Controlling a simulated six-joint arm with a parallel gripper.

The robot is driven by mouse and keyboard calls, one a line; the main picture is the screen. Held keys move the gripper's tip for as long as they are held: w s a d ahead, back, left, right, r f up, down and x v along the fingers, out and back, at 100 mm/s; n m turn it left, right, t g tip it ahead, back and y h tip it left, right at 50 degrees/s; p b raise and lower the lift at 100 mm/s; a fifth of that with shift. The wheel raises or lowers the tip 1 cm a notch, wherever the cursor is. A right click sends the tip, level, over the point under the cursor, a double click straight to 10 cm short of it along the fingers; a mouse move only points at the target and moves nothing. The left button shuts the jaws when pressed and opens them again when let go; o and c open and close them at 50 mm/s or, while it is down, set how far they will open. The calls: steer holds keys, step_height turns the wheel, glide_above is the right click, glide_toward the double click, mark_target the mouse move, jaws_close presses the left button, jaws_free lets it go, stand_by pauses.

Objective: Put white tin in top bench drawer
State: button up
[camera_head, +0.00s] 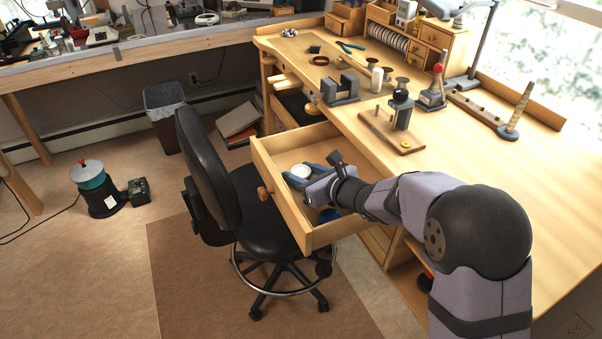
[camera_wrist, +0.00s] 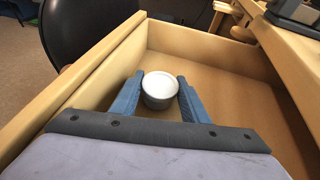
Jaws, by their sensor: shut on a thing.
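The white tin (camera_head: 301,171) is a small round tin with a white lid and greyish side. It also shows in the wrist view (camera_wrist: 160,88), between the two blue fingers. My gripper (camera_head: 293,178) is shut on the tin and reaches over the open top bench drawer (camera_head: 268,165). In the wrist view my gripper (camera_wrist: 160,92) holds the tin upright inside the drawer's outline. The drawer (camera_wrist: 205,42) is pulled out, with its pale wooden walls around the tin. I cannot tell whether the tin touches the drawer floor.
A black chair (camera_head: 262,215) stands close against the drawer front. A vise (camera_head: 340,90) and a wooden block with a tool (camera_head: 392,130) are on the bench (camera_head: 470,150).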

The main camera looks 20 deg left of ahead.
mark_target(306, 174)
steer(key=shift+f+b, duration=0.2)
steer(key=shift+b, duration=0.1)
steer(key=o, duration=1.1)
steer(key=shift+r, duration=0.1)
steer(key=shift+c, duration=0.2)
steer(key=shift+r+p, duration=0.15)
steer(key=shift+p, duration=0.15)
steer(key=v, duration=0.5)
steer(key=shift+d+b, duration=0.15)
steer(key=shift+b, duration=0.2)
step_height(306, 174, up, 7)
steer(key=p, duration=0.1)
